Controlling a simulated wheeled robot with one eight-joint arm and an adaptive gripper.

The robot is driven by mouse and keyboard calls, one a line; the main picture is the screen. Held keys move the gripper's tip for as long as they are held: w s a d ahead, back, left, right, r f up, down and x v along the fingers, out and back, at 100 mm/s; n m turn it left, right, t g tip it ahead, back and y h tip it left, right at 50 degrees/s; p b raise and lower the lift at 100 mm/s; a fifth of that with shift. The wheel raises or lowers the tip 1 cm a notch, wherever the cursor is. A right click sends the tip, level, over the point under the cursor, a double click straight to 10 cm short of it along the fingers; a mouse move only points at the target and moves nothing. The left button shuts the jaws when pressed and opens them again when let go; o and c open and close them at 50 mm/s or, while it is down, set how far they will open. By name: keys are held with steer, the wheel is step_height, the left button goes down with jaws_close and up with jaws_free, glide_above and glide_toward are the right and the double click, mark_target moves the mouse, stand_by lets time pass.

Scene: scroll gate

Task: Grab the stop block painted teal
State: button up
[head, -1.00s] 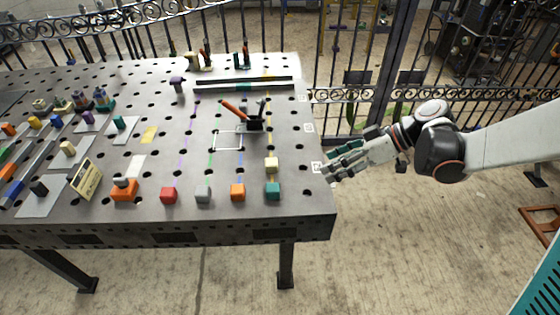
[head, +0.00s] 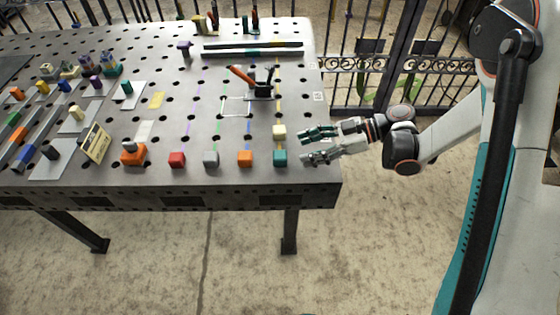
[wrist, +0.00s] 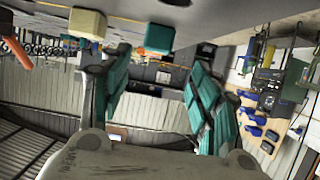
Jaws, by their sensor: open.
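The teal stop block (head: 280,158) sits on the table near its front right corner, at the right end of a row of coloured blocks. A cream block (head: 279,131) sits just behind it. My gripper (head: 307,146) is open and empty, just right of the teal block, its fingers pointing left toward it with a small gap. In the wrist view, the teal block (wrist: 159,38) shows at the top, ahead of and between the open fingers (wrist: 158,85). The cream block (wrist: 87,24) is to its left there.
An orange block (head: 245,158), a grey block (head: 211,158) and a red block (head: 177,159) continue the row leftward. The perforated table (head: 325,185) ends just right of the teal block. A metal fence (head: 345,85) stands behind.

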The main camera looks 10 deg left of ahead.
mark_target(284, 154)
steer(key=shift+s+a+f, duration=0.15)
steer(key=shift+a+f, duration=0.15)
steer(key=shift+a, duration=0.35)
steer(key=x, duration=0.1)
steer(key=b+x, duration=0.1)
steer(key=x, duration=0.1)
steer(key=b+x, duration=0.1)
steer(key=shift+w+a+f, duration=0.15)
steer(key=shift+w+f, duration=0.15)
steer(key=shift+f, duration=0.1)
steer(key=shift+s+a, duration=0.1)
steer(key=shift+a, duration=0.3)
jaws_close()
